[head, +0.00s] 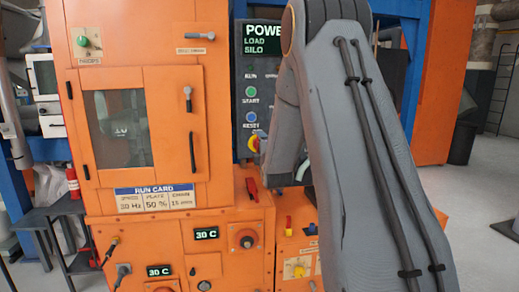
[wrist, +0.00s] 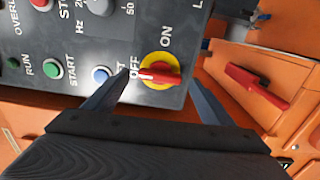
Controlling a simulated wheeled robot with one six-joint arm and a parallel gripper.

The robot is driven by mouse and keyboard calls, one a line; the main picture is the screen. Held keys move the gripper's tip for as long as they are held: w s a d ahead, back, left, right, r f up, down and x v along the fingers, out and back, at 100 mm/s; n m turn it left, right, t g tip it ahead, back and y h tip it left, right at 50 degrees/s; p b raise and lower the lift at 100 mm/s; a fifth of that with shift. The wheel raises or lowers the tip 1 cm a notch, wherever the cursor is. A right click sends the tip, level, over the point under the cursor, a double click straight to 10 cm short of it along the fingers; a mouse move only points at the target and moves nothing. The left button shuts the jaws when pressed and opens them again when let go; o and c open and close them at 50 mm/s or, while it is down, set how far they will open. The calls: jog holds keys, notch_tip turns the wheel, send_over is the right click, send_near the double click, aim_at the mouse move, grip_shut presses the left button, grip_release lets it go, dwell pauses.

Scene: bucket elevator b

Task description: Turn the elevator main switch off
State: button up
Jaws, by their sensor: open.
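The main switch is a red handle on a round yellow plate (wrist: 160,72) on the dark control panel. In the wrist view the handle lies across the plate, its pale-marked end toward the OFF label. The ON label is above the plate in that view. My gripper (wrist: 160,78) is open, one finger on each side of the switch. I cannot tell whether either finger touches the handle.
Green START (head: 251,92) and blue RESET (head: 251,117) buttons sit above the switch in the head view. A red lever (head: 252,189) is on the orange cabinet (head: 222,130) below and left of the panel. My arm covers much of the right side.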

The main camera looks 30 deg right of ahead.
jog(key=v, duration=0.6)
jog(key=shift+b, duration=0.4)
